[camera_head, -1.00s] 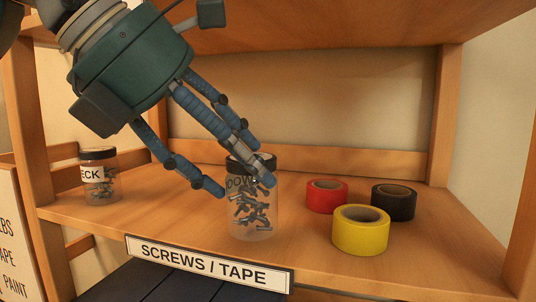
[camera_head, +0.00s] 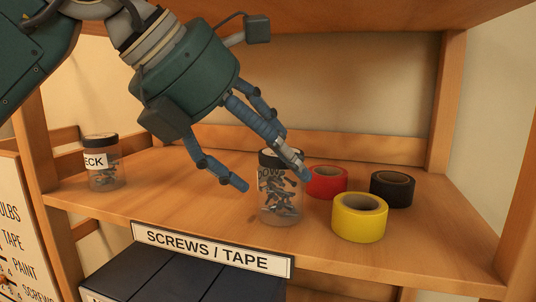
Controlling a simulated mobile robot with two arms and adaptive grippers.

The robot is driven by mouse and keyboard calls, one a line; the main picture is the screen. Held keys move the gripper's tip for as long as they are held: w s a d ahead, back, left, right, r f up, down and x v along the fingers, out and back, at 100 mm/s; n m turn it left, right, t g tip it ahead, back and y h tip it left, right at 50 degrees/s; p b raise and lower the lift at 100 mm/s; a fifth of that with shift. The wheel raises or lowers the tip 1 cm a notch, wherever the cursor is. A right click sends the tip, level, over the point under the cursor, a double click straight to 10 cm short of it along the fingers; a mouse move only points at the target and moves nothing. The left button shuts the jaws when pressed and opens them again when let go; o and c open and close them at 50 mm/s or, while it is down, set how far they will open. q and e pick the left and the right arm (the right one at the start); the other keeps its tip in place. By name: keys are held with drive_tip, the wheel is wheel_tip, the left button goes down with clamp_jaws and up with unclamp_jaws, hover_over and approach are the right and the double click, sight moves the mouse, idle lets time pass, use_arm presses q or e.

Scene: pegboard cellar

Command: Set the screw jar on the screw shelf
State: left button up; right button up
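The screw jar (camera_head: 280,204) is clear with a black lid and dark screws inside. It stands upright on the wooden shelf (camera_head: 200,200) labelled SCREWS / TAPE (camera_head: 213,250), left of the tape rolls. My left gripper (camera_head: 272,180) reaches down from the upper left with its fingers spread around the jar. One finger is left of the jar with a visible gap; the other fingers cross its lid and upper right side, and I cannot tell whether they touch it. My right gripper is not in view.
Red (camera_head: 327,182), yellow (camera_head: 359,218) and black (camera_head: 392,190) tape rolls sit close to the jar's right. Another jar (camera_head: 104,168), marked ECK, stands at the shelf's left end. A wooden upright (camera_head: 446,105) and the upper shelf bound the space. Shelf between the jars is clear.

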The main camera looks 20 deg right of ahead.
use_arm(q)
drive_tip(key=shift+a+r, duration=0.1)
drive_tip(key=shift+r, duration=0.1)
drive_tip(key=b+v, duration=0.1)
drive_tip(key=v, duration=1)
drive_tip(key=shift+a+r, duration=0.2)
drive_tip(key=shift+r, duration=0.05)
drive_tip(key=shift+s, duration=0.15)
